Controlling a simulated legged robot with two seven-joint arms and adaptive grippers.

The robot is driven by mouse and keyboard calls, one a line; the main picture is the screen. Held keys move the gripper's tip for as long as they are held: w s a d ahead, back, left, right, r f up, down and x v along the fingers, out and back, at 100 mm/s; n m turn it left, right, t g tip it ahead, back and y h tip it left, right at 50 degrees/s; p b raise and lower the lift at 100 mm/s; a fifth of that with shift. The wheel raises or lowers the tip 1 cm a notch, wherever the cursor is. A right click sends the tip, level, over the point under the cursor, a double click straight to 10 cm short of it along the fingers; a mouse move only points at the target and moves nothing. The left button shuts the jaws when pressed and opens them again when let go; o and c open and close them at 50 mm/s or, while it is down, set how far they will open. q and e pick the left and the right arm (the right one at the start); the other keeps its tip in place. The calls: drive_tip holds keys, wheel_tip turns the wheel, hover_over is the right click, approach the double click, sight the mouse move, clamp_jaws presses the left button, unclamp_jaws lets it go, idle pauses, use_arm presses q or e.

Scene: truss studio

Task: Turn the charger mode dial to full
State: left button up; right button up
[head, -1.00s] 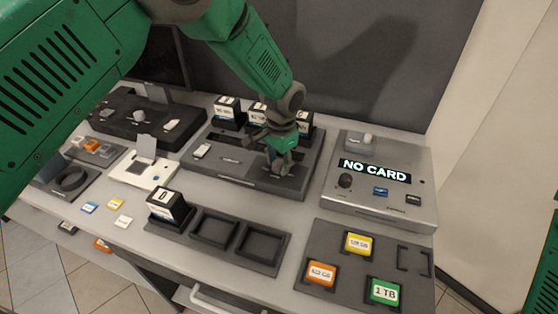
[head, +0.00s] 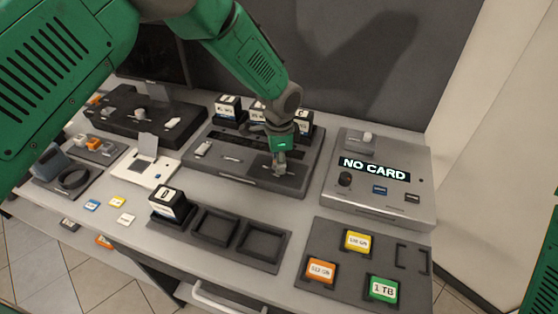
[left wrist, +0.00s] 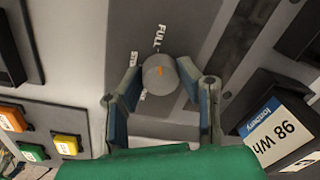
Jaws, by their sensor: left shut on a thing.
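The charger (head: 230,172) is a dark grey unit at the back middle of the bench. Its mode dial (left wrist: 160,74) shows in the left wrist view as a round grey knob with an orange mark on top. The white label FULL (left wrist: 160,36) is printed just above the dial there; other labels beside it are partly covered. My left gripper (head: 279,170) reaches down onto the right part of the charger and hides most of the dial in the head view. In the left wrist view its fingers (left wrist: 162,82) close on the dial from both sides. My right gripper is out of view.
Dark batteries stand along the charger's back; a tall battery block (left wrist: 275,120) is close to the gripper. A console (head: 378,200) reading NO CARD is at right. A card mat (head: 335,240) and a battery tray (head: 238,259) lie in front.

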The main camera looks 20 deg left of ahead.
use_arm(q)
drive_tip(key=shift+w+d+r, duration=0.1)
drive_tip(key=shift+w, duration=0.1)
drive_tip(key=o, duration=1.1)
drive_tip(key=shift+w, duration=0.1)
drive_tip(key=shift+o, duration=0.2)
wheel_tip(320, 180, up, 12)
drive_tip(key=shift+s+d+f, duration=0.2)
drive_tip(key=shift+s, duration=0.05)
drive_tip(key=shift+s+f, duration=0.1)
